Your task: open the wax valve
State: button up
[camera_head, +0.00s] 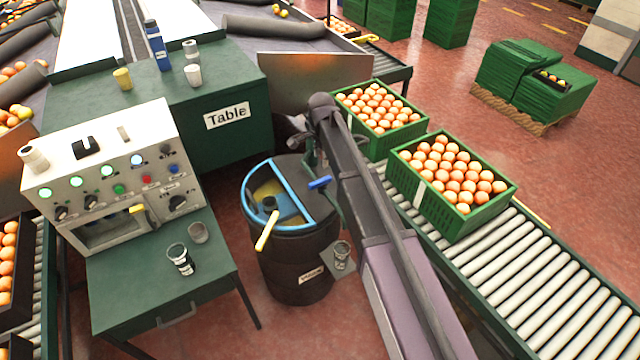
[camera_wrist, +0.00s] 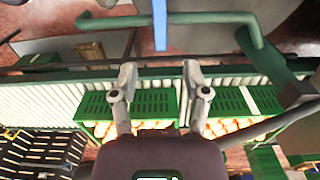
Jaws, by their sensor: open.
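The wax valve has a blue handle (camera_head: 320,183) on a green pipe beside the black drum (camera_head: 290,265). In the wrist view the blue handle (camera_wrist: 160,28) stands upright in the picture at the top centre, in front of the green pipe (camera_wrist: 205,18). My gripper (camera_wrist: 160,76) is open and empty, its two fingers spread to either side of the handle's line. The handle's visible end lies above the fingertips in the picture, apart from them. In the head view my arm hides most of the gripper.
A glass (camera_head: 342,254) stands on a small ledge on the drum's side. A yellow-handled tool (camera_head: 267,228) rests at the drum's opening. Green crates of oranges (camera_head: 440,215) sit on the roller conveyor (camera_head: 520,260) to the right. A control panel (camera_head: 105,175) stands left.

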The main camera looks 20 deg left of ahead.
aim_at(321, 180)
jog(key=shift+f+b, duration=4.75)
jog(key=shift+f, duration=0.3)
grip_shut()
